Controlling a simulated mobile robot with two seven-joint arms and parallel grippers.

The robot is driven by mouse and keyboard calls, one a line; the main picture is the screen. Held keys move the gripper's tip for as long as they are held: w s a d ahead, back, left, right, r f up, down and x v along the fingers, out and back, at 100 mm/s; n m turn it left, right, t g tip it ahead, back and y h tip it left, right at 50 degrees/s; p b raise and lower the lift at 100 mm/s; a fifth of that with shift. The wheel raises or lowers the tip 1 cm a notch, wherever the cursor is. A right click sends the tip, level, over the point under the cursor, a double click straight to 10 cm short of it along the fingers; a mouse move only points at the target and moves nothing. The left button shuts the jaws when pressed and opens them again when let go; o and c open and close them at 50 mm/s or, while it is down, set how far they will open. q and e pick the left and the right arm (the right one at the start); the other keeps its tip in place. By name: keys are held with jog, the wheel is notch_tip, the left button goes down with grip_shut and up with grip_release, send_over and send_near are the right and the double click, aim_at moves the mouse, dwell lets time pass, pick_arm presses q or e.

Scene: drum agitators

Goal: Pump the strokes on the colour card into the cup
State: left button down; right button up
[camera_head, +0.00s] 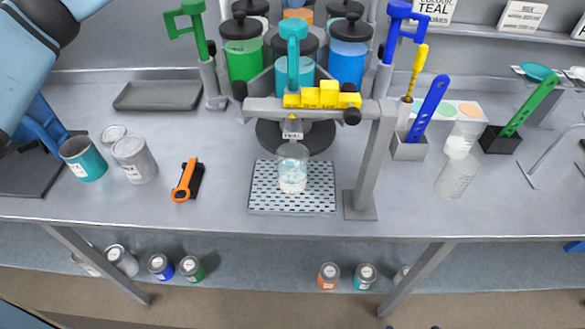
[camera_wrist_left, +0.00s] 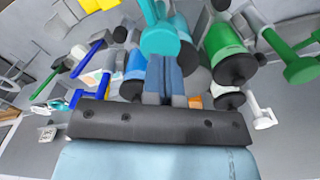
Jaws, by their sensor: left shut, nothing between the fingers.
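The clear cup (camera_head: 292,166) stands on the perforated tray (camera_head: 258,203), under the nozzle tag (camera_head: 292,134) reading TEAL. Whitish-pale matter lies in its bottom. The teal pump handle (camera_head: 293,32) rises before the teal drum (camera_head: 283,76), above a yellow stepped block (camera_head: 325,96) on the grey frame. The colour card (camera_head: 437,10) on the shelf reads TEAL; its lower line is not legible. My left gripper (camera_wrist_left: 166,98) is shut and empty; in the left wrist view its fingertips appear close to the teal handle (camera_wrist_left: 164,40). Contact cannot be told. My right gripper is not in view.
Green (camera_head: 243,62) and blue (camera_head: 347,65) drums flank the teal one. The frame's right post (camera_head: 372,160) stands beside the tray. Tins (camera_head: 134,160), an orange-handled tool (camera_head: 185,182) and a clear beaker (camera_head: 457,175) stand or lie on the bench. The front-right bench is clear.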

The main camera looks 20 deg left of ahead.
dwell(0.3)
pick_arm(q)
notch_tip(320, 180, up, 6)
jog(key=p, duration=0.4)
dwell(0.5)
